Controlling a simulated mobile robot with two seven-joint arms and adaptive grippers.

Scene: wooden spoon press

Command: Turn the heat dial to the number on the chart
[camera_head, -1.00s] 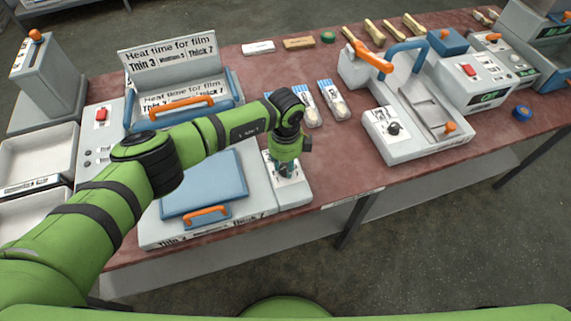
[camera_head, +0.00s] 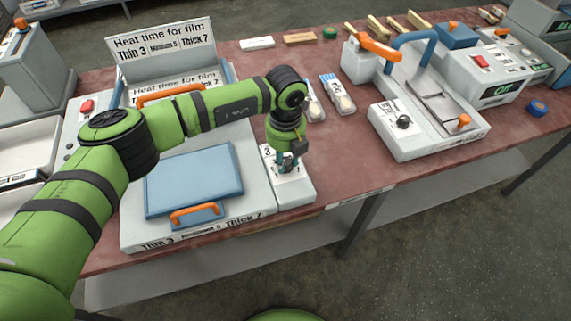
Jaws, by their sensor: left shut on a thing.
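The heat-time chart (camera_head: 163,45) stands upright behind the sealer and reads Thin 3, Medium 5, Thick 7. The sealer (camera_head: 150,228) has a blue plate, an orange handle and the same text along its front edge. At its right end is a white dial panel (camera_head: 293,190) with printed numbers, a 3 among them. My left gripper (camera_head: 287,163) points down at this panel and is shut on the heat dial, which its fingers mostly hide. The dial's pointer cannot be read. My right gripper is not in view.
A press with orange lever (camera_head: 381,49) and its own black dial (camera_head: 403,122) stands to the right. Packed wooden spoons (camera_head: 338,95) lie between the machines. A blue tape roll (camera_head: 537,107) is at far right. Bare red tabletop (camera_head: 345,160) lies right of the panel.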

